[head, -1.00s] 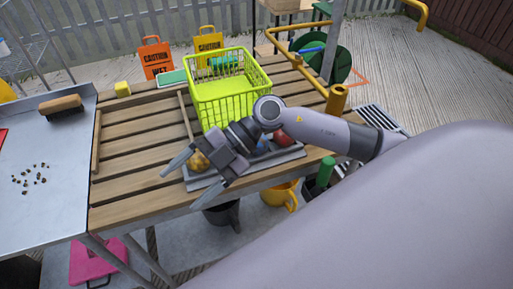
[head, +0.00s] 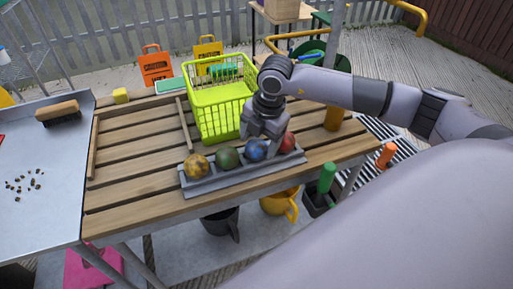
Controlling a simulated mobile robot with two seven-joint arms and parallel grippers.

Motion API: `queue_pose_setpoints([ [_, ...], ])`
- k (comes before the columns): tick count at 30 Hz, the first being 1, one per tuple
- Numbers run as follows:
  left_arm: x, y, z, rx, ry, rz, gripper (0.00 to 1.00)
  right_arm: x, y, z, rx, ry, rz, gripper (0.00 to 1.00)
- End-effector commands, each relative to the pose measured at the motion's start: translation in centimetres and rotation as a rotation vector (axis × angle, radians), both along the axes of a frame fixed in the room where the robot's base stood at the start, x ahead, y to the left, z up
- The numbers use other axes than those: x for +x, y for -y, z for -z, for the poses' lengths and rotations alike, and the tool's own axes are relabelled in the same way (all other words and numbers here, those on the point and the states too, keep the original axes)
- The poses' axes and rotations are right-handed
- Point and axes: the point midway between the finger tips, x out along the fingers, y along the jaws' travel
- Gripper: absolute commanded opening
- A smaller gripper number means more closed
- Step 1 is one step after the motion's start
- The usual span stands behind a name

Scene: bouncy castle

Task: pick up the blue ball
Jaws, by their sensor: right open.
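The blue ball (head: 257,150) sits in a grey tray (head: 215,185) on the slatted wooden table. It is in a row between a green ball (head: 228,158) on its left and a red ball (head: 288,142) on its right, with a yellow ball (head: 197,166) at the far left. My right gripper (head: 263,143) points down over the blue ball. It is open, its fingers at the top of the ball and hiding part of it. Whether the fingers touch the ball I cannot tell. My left gripper is not in view.
A lime green basket (head: 222,105) stands on the table right behind the tray. A thin wooden stick (head: 186,122) lies left of the basket. A metal table with a brush (head: 58,110) is at the left. The table's front left is clear.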

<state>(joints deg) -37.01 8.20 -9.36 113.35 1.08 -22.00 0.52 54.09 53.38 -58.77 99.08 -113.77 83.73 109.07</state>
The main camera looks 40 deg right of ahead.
Motion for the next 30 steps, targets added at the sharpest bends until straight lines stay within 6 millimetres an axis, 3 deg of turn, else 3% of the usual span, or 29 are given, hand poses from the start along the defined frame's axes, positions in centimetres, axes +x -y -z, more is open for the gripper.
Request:
queue_pose_setpoints([
  [4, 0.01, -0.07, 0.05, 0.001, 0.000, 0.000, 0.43, 0.22, -0.08, 1.48, 0.002, -0.002, 0.001, 0.74],
  [11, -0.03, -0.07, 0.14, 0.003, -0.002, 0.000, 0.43, 0.27, -0.10, 1.66, 0.001, 0.000, 0.000, 0.74],
  [12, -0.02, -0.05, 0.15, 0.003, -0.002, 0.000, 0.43, 0.26, -0.09, 1.65, 0.002, -0.001, -0.001, 0.68],
  [15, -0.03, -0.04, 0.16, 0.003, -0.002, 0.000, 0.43, 0.26, -0.10, 1.64, 0.002, -0.001, -0.001, 0.35],
  [16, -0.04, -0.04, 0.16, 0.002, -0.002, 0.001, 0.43, 0.26, -0.10, 1.64, 0.002, -0.001, -0.001, 0.33],
  [30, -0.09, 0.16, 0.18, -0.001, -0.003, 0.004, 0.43, 0.31, -0.12, 0.99, 0.003, 0.002, -0.001, 0.33],
])
